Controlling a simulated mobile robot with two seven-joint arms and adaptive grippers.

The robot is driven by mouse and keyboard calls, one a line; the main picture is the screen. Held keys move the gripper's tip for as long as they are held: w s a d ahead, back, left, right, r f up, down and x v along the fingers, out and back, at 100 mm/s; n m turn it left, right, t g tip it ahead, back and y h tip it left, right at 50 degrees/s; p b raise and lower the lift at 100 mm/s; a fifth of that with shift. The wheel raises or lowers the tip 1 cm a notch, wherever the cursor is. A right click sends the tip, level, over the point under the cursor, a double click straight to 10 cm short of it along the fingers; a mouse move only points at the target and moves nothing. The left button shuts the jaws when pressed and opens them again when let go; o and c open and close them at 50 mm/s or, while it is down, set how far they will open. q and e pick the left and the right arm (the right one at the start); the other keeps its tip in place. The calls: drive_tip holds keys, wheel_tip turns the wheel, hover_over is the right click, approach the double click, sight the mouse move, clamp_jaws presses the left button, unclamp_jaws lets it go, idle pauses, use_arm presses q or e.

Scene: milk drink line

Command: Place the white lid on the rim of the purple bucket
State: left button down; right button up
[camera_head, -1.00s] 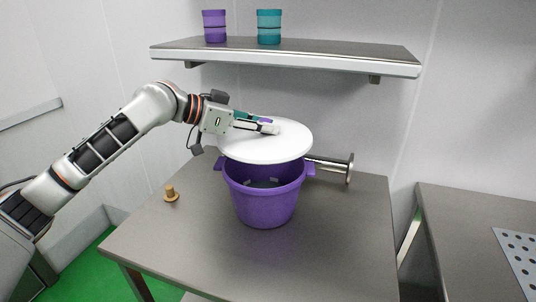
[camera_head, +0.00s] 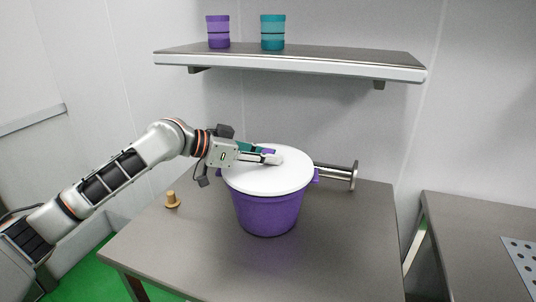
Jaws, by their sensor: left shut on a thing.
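The purple bucket (camera_head: 266,216) stands upright on the grey table. The round white lid (camera_head: 270,181) lies over its top, looking about level, and hides the bucket's opening. The lid's edge looks close to or on the rim; I cannot tell whether it is seated all round. My left gripper (camera_head: 264,157) reaches in from the left over the lid's back part. It is shut on the lid's knob, which its fingers mostly hide. My right gripper is not in view.
The grey table (camera_head: 190,252) is clear in front of the bucket. A small brass piece (camera_head: 172,200) stands at left. A metal pipe with a flange (camera_head: 353,176) is behind right. A wall shelf (camera_head: 300,64) holds purple (camera_head: 218,32) and teal (camera_head: 272,33) containers.

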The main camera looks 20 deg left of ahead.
use_arm(q)
drive_tip(key=shift+f, duration=0.2)
drive_tip(key=c, duration=1.8)
unclamp_jaws()
drive_tip(key=shift+r, duration=0.45)
wheel_tip(320, 180, up, 4)
drive_tip(key=r, duration=0.1)
hover_over(227, 173)
drive_tip(key=shift+f, duration=0.25)
